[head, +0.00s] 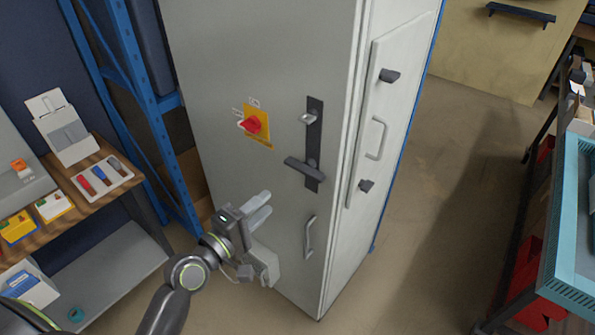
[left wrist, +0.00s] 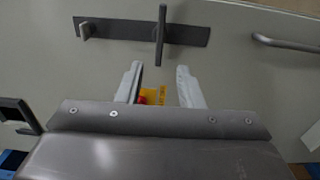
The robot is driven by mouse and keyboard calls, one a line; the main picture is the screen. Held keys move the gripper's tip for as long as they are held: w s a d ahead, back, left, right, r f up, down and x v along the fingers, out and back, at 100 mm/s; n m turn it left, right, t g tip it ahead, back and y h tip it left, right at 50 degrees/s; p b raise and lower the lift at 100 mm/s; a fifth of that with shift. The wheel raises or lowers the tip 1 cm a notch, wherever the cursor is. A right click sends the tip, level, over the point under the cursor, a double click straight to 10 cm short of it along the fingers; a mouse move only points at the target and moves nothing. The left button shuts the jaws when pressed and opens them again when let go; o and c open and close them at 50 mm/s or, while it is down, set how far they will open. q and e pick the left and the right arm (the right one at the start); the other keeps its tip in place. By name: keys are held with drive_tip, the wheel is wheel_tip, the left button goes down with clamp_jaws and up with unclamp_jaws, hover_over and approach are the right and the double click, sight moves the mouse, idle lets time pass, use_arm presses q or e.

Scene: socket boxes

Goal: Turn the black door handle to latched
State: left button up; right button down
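The black door handle (head: 304,170) is a lever on a tall black plate (head: 313,135) on the front of a grey cabinet. The lever lies across the plate, its free end to the left. In the left wrist view the lever (left wrist: 161,36) stands crosswise to the plate (left wrist: 190,34), beyond the fingertips. My left gripper (head: 263,207) is below and left of the lever in the head view, apart from it. In the left wrist view its two fingers (left wrist: 159,85) are spread with nothing held between them. My right gripper is not in view.
A red rotary switch (head: 253,124) on a yellow plate sits left of the handle. A grey pull handle (head: 309,236) is lower on the cabinet. A wooden shelf (head: 145,184) with small items stands at left, and a teal-edged bench (head: 571,185) at right. Floor right of the cabinet is clear.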

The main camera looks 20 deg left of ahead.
sight(301, 172)
use_arm(q)
drive_tip(key=p+x, duration=0.2)
drive_tip(key=x, duration=1)
drive_tip(key=shift+w+d, duration=0.15)
drive_tip(key=shift+w, duration=0.15)
clamp_jaws()
